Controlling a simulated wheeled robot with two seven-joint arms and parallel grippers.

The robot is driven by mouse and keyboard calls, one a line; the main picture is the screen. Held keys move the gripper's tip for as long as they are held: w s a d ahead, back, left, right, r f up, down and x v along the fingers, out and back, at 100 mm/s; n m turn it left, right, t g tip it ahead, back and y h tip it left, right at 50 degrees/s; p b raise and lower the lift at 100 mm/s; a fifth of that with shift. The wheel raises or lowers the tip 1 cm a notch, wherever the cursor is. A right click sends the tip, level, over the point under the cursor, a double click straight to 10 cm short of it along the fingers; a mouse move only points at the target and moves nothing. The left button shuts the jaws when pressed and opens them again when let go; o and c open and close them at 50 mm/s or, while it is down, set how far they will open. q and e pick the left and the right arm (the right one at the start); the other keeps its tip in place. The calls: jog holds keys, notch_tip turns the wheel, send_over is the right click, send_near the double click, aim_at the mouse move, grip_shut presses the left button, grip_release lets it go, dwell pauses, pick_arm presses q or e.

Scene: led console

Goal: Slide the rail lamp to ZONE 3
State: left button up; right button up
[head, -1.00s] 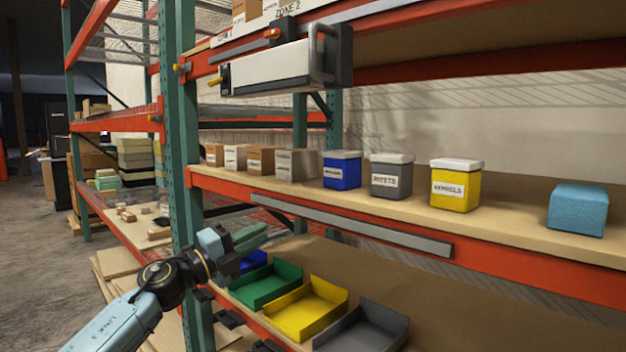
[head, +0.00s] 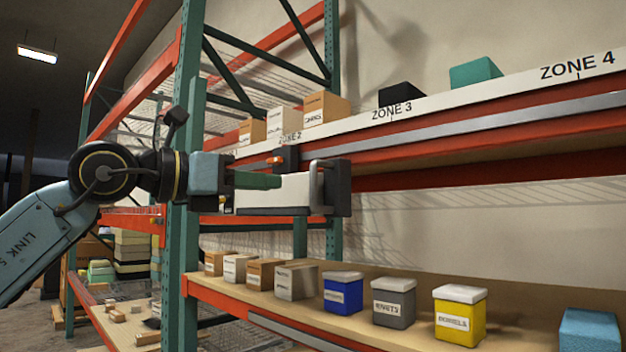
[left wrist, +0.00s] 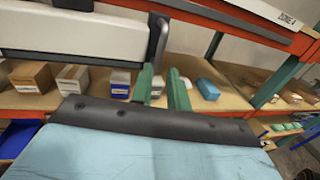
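The rail lamp (head: 270,200) has a white body, a dark end cap and a grey upright handle (head: 314,182) at its right end. It hangs from the upper shelf's rail near the ZONE 2 label (head: 290,137). The ZONE 3 label (head: 392,110) is further right along the beam. My left gripper (head: 278,181), with green fingers, is in front of the lamp body, left of the handle. In the left wrist view its fingers (left wrist: 160,72) stand apart with a gap, and the lamp's handle (left wrist: 158,40) is just beyond the tips. My right gripper is out of view.
A grey rail (head: 480,110) runs along the upper orange beam. The ZONE 4 label (head: 578,65) is at far right. Boxes and a blue bin (head: 343,292), grey bin (head: 393,302) and yellow bin (head: 460,318) stand on the shelf below. A green upright (head: 185,130) is at left.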

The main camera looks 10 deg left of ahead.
aim_at(313, 199)
pick_arm(q)
jog(key=p+x, duration=0.3)
jog(key=x, duration=0.6)
jog(key=shift+w+d, duration=0.25)
jog(key=shift+d, duration=0.05)
jog(key=shift+c, duration=0.4)
grip_shut()
